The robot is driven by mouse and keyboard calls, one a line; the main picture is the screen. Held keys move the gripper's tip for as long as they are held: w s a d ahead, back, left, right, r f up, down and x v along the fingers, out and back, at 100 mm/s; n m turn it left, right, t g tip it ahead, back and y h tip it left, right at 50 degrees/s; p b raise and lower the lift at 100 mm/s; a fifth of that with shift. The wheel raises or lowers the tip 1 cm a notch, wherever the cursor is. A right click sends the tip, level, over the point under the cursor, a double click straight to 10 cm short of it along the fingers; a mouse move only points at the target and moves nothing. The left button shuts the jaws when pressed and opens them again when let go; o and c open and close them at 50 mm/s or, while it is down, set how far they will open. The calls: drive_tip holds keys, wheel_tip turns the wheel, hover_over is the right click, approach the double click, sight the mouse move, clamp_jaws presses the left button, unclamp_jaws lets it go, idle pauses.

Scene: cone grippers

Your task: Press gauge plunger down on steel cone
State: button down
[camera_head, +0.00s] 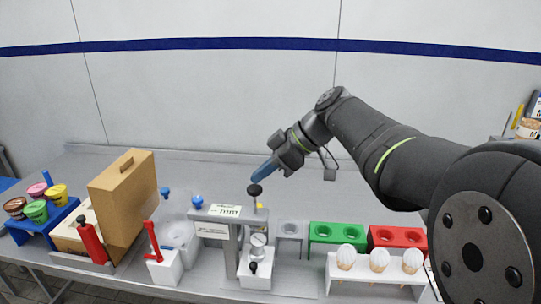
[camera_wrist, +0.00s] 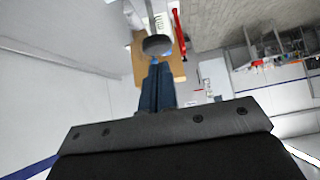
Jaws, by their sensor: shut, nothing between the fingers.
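The gauge plunger has a dark round knob (camera_head: 254,190) on a thin upright rod. It rises from a grey gauge stand (camera_head: 228,212) at the front middle of the bench. My gripper (camera_head: 256,177) has blue fingers, which are shut and empty. They point down and left, with their tips just above the knob; I cannot tell whether they touch it. In the wrist view, the knob shows as a grey disc (camera_wrist: 157,45) just beyond the shut fingertips (camera_wrist: 156,68). A pale round part (camera_head: 258,240) sits low in the stand; I cannot clearly make out the steel cone.
A tan box (camera_head: 123,200), a red bottle (camera_head: 91,242) and a red-handled white block (camera_head: 164,268) stand left. Green (camera_head: 337,233) and red (camera_head: 398,237) holders stand right, behind a white rack (camera_head: 372,272) of cones.

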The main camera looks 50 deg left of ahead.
sight(264, 214)
drive_tip(key=shift+f, duration=0.7)
drive_tip(key=f, duration=0.6)
drive_tip(key=shift+d+f, duration=0.2)
drive_tip(key=shift+f, duration=0.1)
drive_tip(key=r, duration=0.5)
drive_tip(key=shift+a+r, duration=0.15)
drive_tip(key=shift+a, duration=0.05)
drive_tip(key=v, duration=1)
drive_tip(key=shift+r, duration=0.25)
